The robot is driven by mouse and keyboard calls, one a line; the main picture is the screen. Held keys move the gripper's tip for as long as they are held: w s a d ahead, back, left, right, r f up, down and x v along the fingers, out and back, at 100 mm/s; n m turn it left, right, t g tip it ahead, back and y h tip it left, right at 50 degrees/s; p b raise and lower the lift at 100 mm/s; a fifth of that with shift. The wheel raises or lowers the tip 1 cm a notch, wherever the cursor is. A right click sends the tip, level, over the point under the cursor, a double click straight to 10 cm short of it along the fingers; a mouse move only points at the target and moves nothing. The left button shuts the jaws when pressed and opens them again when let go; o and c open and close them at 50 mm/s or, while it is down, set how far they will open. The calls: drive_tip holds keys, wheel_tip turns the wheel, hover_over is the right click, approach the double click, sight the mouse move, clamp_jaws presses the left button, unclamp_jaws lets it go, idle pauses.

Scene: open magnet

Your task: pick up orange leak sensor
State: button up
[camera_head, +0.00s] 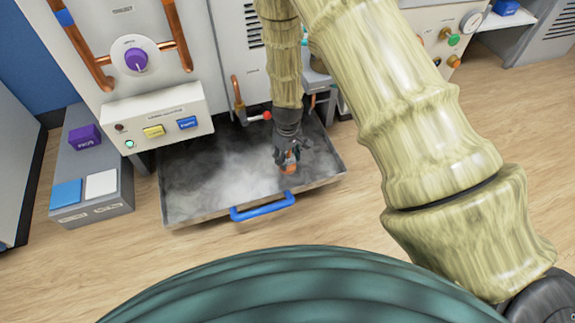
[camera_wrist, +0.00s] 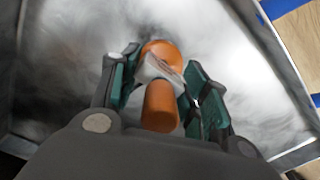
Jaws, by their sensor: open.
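The orange leak sensor (camera_head: 290,167) stands in the grey metal tray (camera_head: 190,212), near its right front part. In the wrist view the sensor (camera_wrist: 160,106) shows an orange rounded end, a pale band or label across its middle, and an orange body nearer the palm. My gripper (camera_head: 287,155) reaches down into the tray over the sensor. In the wrist view my gripper (camera_wrist: 160,85) has its dark green fingers on both sides of the sensor. The jaws are open, with a visible gap on the right; contact on the left cannot be told.
White mist lies over the tray floor. The tray has a blue handle (camera_head: 262,206) at its front edge. A grey block with coloured boxes (camera_head: 92,198) stands left. Wooden floor is free in front.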

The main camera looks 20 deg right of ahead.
clamp_jaws()
drive_tip(key=shift+r, duration=0.15)
